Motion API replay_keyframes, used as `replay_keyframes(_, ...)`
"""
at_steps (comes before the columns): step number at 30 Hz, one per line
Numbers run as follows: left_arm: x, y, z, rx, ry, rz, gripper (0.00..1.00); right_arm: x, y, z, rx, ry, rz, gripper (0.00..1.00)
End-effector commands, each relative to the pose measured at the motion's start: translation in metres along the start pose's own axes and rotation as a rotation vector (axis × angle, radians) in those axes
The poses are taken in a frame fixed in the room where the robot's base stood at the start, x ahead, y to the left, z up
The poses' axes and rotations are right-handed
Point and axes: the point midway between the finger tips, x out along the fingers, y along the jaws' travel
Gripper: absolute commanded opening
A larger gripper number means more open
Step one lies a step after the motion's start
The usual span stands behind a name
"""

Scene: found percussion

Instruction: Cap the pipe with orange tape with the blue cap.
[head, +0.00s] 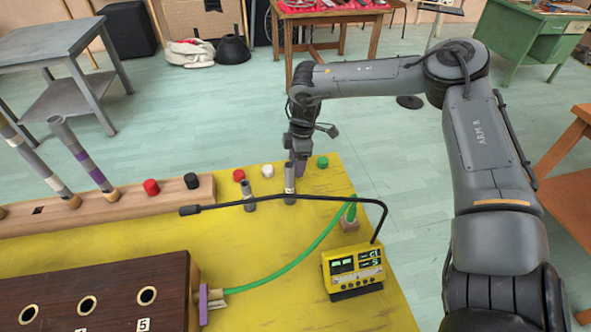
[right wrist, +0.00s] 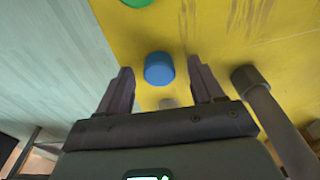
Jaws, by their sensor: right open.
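The blue cap (right wrist: 158,68) sits on the yellow tabletop in the right wrist view, between the spread fingers of my open right gripper (right wrist: 161,76), with space at both sides. In the head view my right gripper (head: 299,167) is low over the table's far edge, behind a standing grey pipe (head: 290,180); the blue cap is hidden there. A grey pipe with a purple band (head: 88,165) and another banded pipe (head: 32,152) stand in the wooden rack at left. I cannot make out orange tape on any pipe. My left gripper is out of view.
A green cap (head: 323,161), a white cap (head: 267,171) and a red cap (head: 239,175) lie near the gripper. A short grey pipe (head: 249,193) stands close by. A yellow meter (head: 352,268) has a black boom reaching across the table. A green hose (head: 285,272) curves over the open yellow surface.

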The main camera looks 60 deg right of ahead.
Motion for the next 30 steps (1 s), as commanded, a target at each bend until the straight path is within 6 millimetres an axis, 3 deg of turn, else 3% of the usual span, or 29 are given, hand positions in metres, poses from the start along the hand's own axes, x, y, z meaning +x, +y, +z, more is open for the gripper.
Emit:
replay_keyframes(9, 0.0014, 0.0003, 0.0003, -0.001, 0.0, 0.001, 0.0, 0.004, 0.0004, -0.0004, 0.0, 0.002, 0.001, 0.66)
replay_keyframes(21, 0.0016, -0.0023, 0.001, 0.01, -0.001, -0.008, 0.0, 0.0039, 0.0003, -0.0003, 0.0, 0.001, 0.001, 0.08)
replay_keyframes(30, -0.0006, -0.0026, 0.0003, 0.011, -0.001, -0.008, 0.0, -0.0007, 0.0004, -0.0011, 0.0, 0.002, 0.001, 0.07)
